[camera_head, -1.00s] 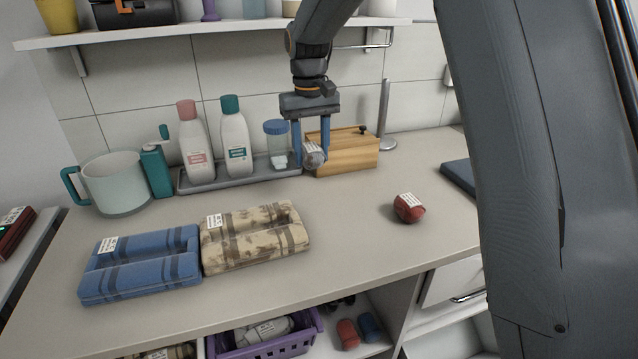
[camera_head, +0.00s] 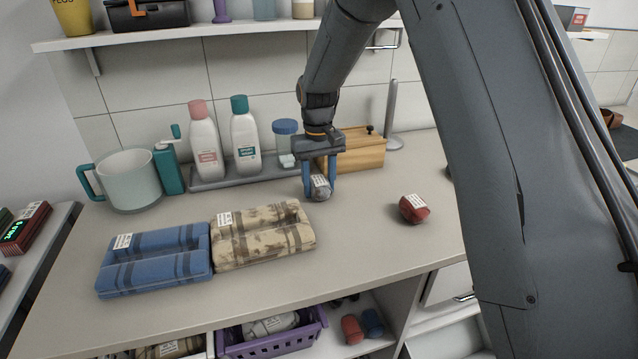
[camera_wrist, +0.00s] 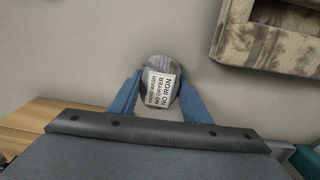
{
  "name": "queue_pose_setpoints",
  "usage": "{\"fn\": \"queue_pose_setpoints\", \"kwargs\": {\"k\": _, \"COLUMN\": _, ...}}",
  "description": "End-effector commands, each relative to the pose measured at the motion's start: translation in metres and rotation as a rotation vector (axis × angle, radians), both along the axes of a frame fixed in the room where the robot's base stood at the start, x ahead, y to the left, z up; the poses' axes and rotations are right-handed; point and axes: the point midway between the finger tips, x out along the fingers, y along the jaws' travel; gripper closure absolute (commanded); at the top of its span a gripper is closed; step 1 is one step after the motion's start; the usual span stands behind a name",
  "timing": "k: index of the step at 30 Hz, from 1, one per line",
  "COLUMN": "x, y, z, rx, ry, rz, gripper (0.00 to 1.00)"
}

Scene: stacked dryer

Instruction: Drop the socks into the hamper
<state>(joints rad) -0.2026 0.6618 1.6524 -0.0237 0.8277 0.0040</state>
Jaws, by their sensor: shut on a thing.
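A grey rolled sock (camera_head: 320,188) with a white label is between the blue fingers of my gripper (camera_head: 320,193), which is shut on it. It also shows in the wrist view (camera_wrist: 158,72), with a label reading hand wash, no dryer, no iron. A red rolled sock (camera_head: 414,209) with a white label lies on the counter to the right, apart from my gripper. On the lower shelf are a red roll (camera_head: 351,329) and a blue roll (camera_head: 372,323), perhaps socks. A purple basket (camera_head: 270,342) there holds a pale labelled cloth. I cannot identify a hamper.
Folded blue (camera_head: 155,261) and camouflage (camera_head: 262,234) cloths lie on the counter (camera_head: 345,235). Bottles and a jar stand on a grey tray (camera_head: 240,179) at the back, beside a wooden box (camera_head: 360,155) and a mug (camera_head: 130,182). Counter around the red sock is clear.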

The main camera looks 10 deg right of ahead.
Motion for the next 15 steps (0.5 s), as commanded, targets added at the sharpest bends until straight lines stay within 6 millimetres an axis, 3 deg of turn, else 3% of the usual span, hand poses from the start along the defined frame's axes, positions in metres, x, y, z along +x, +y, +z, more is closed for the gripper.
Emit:
{"fn": "queue_pose_setpoints", "kwargs": {"k": 5, "x": 0.0001, "y": 0.0001, "z": -0.0027, "rx": 0.0, "ry": 0.0, "rz": 0.0, "gripper": 0.79}}
{"fn": "queue_pose_setpoints", "kwargs": {"k": 6, "x": 0.0001, "y": 0.0001, "z": -0.0024, "rx": 0.0, "ry": 0.0, "rz": 0.0, "gripper": 0.52}}
{"fn": "queue_pose_setpoints", "kwargs": {"k": 9, "x": 0.0001, "y": 0.0001, "z": -0.0022, "rx": 0.0, "ry": 0.0, "rz": 0.0, "gripper": 0.38}}
{"fn": "queue_pose_setpoints", "kwargs": {"k": 15, "x": 0.0001, "y": 0.0001, "z": -0.002, "rx": 0.0, "ry": 0.0, "rz": 0.0, "gripper": 0.38}}
